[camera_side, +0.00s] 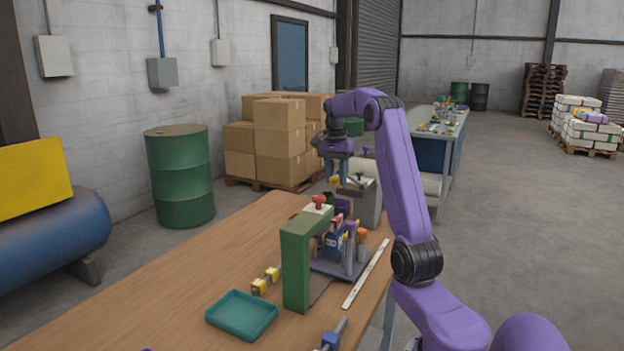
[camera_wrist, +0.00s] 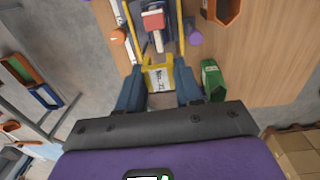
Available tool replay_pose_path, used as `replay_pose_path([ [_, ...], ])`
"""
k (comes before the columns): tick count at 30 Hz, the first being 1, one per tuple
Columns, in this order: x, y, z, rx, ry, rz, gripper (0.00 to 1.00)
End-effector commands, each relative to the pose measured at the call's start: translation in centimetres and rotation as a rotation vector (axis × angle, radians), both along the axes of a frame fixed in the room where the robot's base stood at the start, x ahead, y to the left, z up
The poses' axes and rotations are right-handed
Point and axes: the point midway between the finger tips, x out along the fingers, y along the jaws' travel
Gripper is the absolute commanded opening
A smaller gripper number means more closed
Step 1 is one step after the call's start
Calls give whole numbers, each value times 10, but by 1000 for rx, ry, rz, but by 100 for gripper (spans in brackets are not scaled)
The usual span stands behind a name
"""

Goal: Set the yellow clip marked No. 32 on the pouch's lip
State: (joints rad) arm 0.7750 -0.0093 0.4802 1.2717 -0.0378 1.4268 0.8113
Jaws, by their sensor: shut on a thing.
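My gripper (camera_side: 338,172) is raised above the far end of the wooden table, pointing down. Its blue fingers are shut on a yellow clip (camera_side: 334,181). In the wrist view the clip (camera_wrist: 158,77) sits between both fingertips, its white label facing the camera; the "No." shows, but the digits are too small to read surely. The clip is in the air, apart from the filler stand (camera_side: 336,268), which is nearer the side camera. On the stand are posts and a red and white piece (camera_wrist: 153,20). I cannot clearly make out the pouch or its lip among these parts.
A green frame (camera_side: 296,270) with a red knob (camera_side: 319,200) stands before the stand. Yellow clips (camera_side: 260,287) lie left of it, near a teal tray (camera_side: 241,315). A white ruler (camera_side: 366,275) lies to the right. The table's left part is clear.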

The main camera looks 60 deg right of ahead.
Motion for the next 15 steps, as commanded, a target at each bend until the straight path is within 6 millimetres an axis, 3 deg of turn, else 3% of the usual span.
replay_pose_path([
  [2, -13, -11, 0, 2, 5, -4, 0],
  [9, -10, -8, -38, 4, 7, 2, 0],
  [15, -10, -8, -52, 1, 4, 1, 0],
])
